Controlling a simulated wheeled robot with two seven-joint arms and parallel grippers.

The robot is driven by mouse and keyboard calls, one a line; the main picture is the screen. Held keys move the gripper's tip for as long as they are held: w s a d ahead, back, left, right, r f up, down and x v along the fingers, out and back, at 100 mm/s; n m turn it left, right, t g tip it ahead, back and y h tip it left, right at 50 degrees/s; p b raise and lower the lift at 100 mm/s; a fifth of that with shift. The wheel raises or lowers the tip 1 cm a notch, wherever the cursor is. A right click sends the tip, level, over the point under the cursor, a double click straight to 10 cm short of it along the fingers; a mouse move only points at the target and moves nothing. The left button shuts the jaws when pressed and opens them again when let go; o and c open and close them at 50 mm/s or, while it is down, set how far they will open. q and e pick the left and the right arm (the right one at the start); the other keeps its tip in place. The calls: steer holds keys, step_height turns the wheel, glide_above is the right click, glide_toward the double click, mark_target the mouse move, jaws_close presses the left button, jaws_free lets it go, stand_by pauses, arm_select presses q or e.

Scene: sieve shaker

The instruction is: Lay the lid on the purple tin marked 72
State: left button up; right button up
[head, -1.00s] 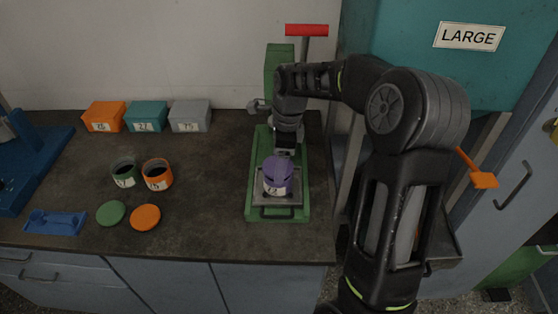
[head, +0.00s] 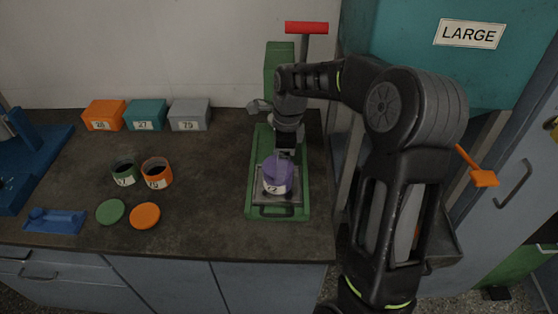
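The purple tin (head: 277,187), with a white label, stands on the plate of the green machine; only part of its number is readable. The purple lid (head: 277,169) is at the tin's top, and I cannot tell whether it is fully seated. My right gripper (head: 285,153) points down at the lid's far edge and appears shut on it; its fingertips are small and partly hidden. My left gripper is not in view.
The green machine (head: 254,200) has a red-handled post (head: 306,29) behind. An open green tin (head: 124,174), an open orange tin (head: 157,173), a green lid (head: 111,212) and an orange lid (head: 145,216) lie left. Boxes (head: 147,115) stand behind. Bare counter (head: 215,190) lies between.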

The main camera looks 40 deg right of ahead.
steer(key=shift+f, duration=0.2)
stand_by(0.4)
stand_by(0.3)
steer(key=o, duration=1.4)
steer(key=r, duration=0.7)
steer(key=shift+s+d+r+b, duration=0.25)
steer(key=shift+d+r+b, duration=0.05)
steer(key=shift+d+r, duration=0.1)
